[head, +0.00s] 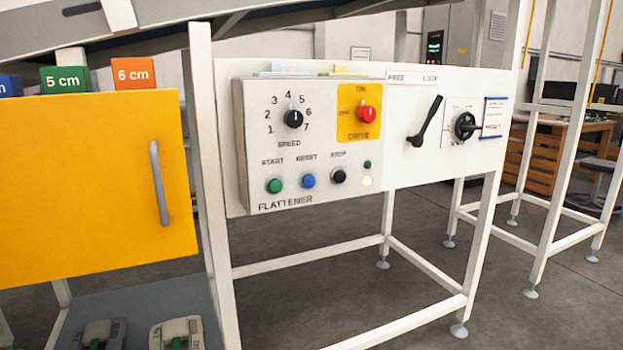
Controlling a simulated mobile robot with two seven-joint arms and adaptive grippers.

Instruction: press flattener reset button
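The flattener control box (320,180) is a pale grey panel on a white board in the middle of the head view. Its blue reset button (308,181) sits in the lower row, under the label RESET. The green start button (274,185) is to its left and the black stop button (339,176) to its right. Above are a black speed dial (293,119) and a red drive knob (367,114) on a yellow plate. A small pale lamp (367,181) looks lit; a dark green one (367,164) is above it. Neither of my grippers is in view.
A yellow door (90,190) with a grey handle (159,183) stands at the left. A black lever (425,122) and a black hand crank (466,126) stick out right of the box. White frame legs (477,250) stand below. Nothing blocks the panel front.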

